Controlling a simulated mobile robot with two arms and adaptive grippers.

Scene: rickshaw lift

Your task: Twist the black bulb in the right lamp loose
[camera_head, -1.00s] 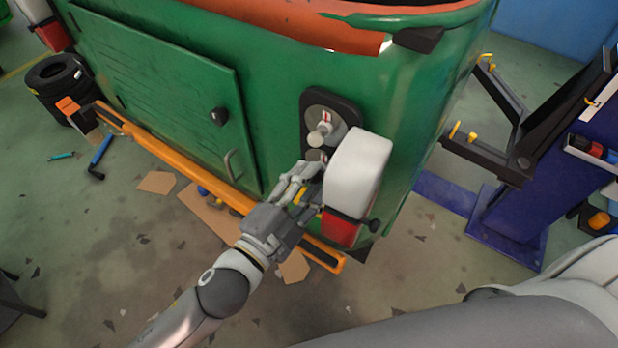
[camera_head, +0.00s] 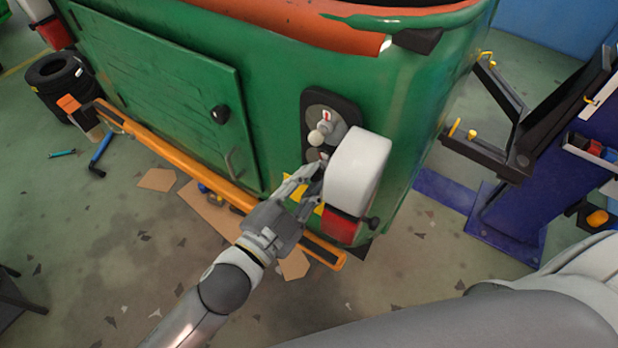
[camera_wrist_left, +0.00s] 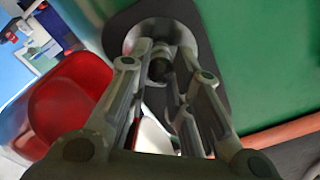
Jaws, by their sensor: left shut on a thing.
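The right lamp (camera_head: 329,118) is a dark oval plate with round sockets on the green rickshaw body. A pale bulb (camera_head: 316,138) sits in it above my left gripper. My left gripper (camera_head: 310,171) reaches up to the lower socket, beside the white and red lamp cover (camera_head: 356,172). In the left wrist view its fingers (camera_wrist_left: 161,80) are closed around the black bulb (camera_wrist_left: 158,68), which sits in a round silvery socket (camera_wrist_left: 158,32). In the head view the bulb is mostly hidden by the fingers. My right gripper is not in view.
The open lamp cover hangs close to the right of my left gripper. An orange bumper bar (camera_head: 190,165) runs below. A blue lift post (camera_head: 560,150) with black arms stands at the right. Tires (camera_head: 60,85) and cardboard lie on the floor at left.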

